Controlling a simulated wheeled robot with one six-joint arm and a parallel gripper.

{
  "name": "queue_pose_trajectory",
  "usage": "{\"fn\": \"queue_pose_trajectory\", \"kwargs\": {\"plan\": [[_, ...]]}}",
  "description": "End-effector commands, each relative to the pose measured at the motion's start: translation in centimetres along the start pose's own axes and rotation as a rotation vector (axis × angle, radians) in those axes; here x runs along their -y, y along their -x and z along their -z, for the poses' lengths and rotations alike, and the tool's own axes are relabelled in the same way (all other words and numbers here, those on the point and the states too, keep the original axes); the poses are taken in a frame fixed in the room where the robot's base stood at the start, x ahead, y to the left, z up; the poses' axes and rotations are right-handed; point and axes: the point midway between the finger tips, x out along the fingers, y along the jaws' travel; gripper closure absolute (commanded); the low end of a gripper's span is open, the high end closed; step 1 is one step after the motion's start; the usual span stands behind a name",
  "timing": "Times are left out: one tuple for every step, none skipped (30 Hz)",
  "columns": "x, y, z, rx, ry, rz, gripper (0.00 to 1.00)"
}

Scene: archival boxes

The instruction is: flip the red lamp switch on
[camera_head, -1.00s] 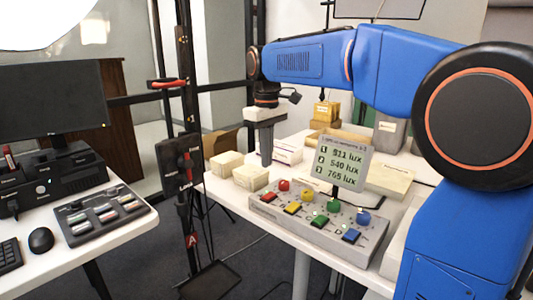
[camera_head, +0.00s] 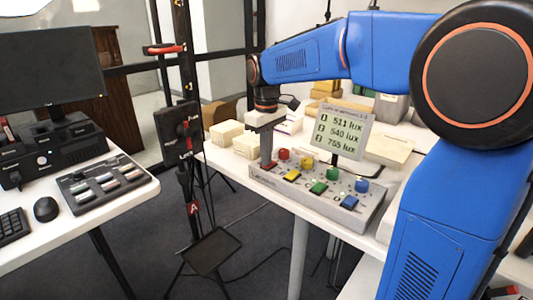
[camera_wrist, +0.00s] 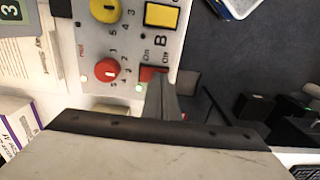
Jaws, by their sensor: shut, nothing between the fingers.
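The grey control panel (camera_head: 335,212) stands on the right-hand table, with a row of coloured knobs above a row of coloured switches. The red switch (camera_head: 271,166) is at its left end, below the red knob (camera_head: 284,154). My gripper (camera_head: 266,163) is shut and empty, pointing down at the red switch. In the wrist view the shut fingers (camera_wrist: 163,98) cover part of the red switch (camera_wrist: 149,73), next to the red knob (camera_wrist: 107,70). A small light (camera_wrist: 139,88) beside the switch looks pale green. I cannot tell whether the fingertips touch the switch.
The yellow switch (camera_wrist: 161,16) is close beside the red one. A lux display (camera_head: 340,133) rises behind the panel. Pale boxes (camera_head: 247,145) stand behind my gripper. A black stand (camera_head: 181,130) is to the left, with a floor gap between the two tables.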

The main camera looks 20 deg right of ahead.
Motion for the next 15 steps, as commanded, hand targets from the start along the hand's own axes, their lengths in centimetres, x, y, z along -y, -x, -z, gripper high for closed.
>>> {"fn": "queue_pose_trajectory", "kwargs": {"plan": [[0.0, 0.01, 0.0, 0.0, 0.0, 0.0, 1.0], [0.0, 0.01, 0.0, 0.0, 0.0, 0.0, 1.0], [0.02, -0.04, 0.0, 0.0, 0.0, 0.0, 1.0], [0.07, -0.17, -0.01, 0.001, 0.0, 0.0, 1.0], [0.15, -0.39, -0.02, 0.001, 0.0, 0.0, 1.0], [0.18, -0.48, -0.02, 0.001, 0.0, 0.0, 1.0], [0.16, -0.46, -0.02, 0.001, 0.0, 0.0, 1.0], [0.16, -0.47, -0.02, 0.001, 0.0, 0.001, 1.0], [0.17, -0.5, -0.02, 0.002, 0.0, 0.001, 1.0], [0.17, -0.52, -0.03, 0.002, 0.0, 0.001, 1.0], [0.17, -0.54, -0.03, 0.002, 0.0, 0.001, 1.0], [0.16, -0.56, -0.03, 0.003, 0.0, 0.001, 1.0], [0.14, -0.57, -0.04, 0.003, 0.0, 0.001, 1.0], [0.11, -0.58, -0.04, 0.003, 0.0, 0.002, 1.0], [0.05, -0.59, -0.04, 0.004, 0.0, 0.002, 1.0]]}}
